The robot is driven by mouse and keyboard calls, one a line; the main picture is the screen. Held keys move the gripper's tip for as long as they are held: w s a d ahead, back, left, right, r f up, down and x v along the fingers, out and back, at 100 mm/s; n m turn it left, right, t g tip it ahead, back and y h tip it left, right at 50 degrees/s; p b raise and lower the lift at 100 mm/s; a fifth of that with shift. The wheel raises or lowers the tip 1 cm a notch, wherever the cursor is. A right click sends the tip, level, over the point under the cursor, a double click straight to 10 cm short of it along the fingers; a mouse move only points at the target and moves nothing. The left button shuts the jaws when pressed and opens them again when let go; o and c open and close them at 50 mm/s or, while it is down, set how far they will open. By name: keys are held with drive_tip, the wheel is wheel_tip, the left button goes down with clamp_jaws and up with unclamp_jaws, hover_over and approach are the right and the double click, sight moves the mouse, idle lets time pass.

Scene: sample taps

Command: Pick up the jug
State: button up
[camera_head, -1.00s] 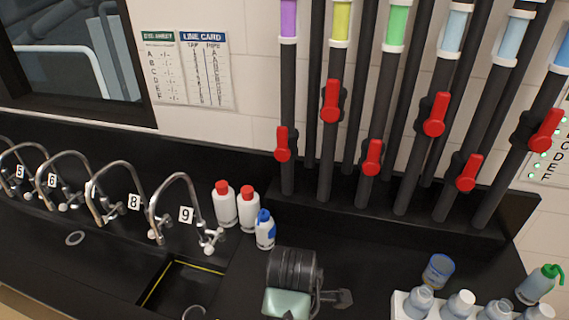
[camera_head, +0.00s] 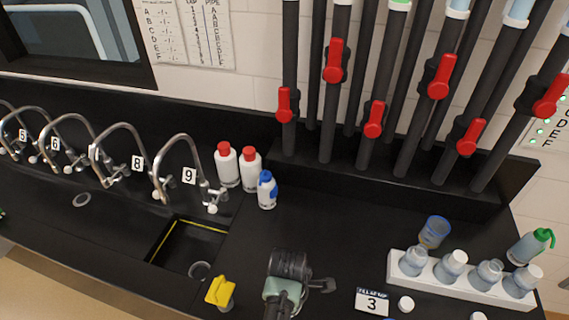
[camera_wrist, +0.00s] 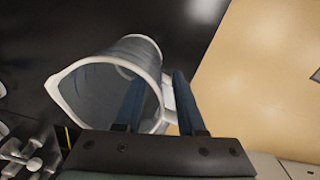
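The jug (camera_wrist: 88,88) shows large in the wrist view. It is a clear grey vessel with a pale rim and a spout at left; its mouth faces the camera. Its pale handle (camera_wrist: 168,96) is on the right side. My gripper (camera_wrist: 157,95) is open at the jug's right side. The left finger overlaps the jug's mouth and the right finger lies to the right of the handle; I cannot tell whether either touches. In the head view I cannot make out the jug or the fingertips.
The counter (camera_head: 330,235) is black, with a sink (camera_head: 188,245) at left. White bottles (camera_head: 239,167) and a blue-capped bottle (camera_head: 267,190) stand behind my arm. A yellow object (camera_head: 219,290) is left of my arm. A bottle rack (camera_head: 455,283) and a blue-rimmed beaker (camera_head: 434,232) are at right.

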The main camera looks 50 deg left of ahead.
drive_tip(key=shift+f, duration=0.1)
clamp_jaws()
idle(1.4)
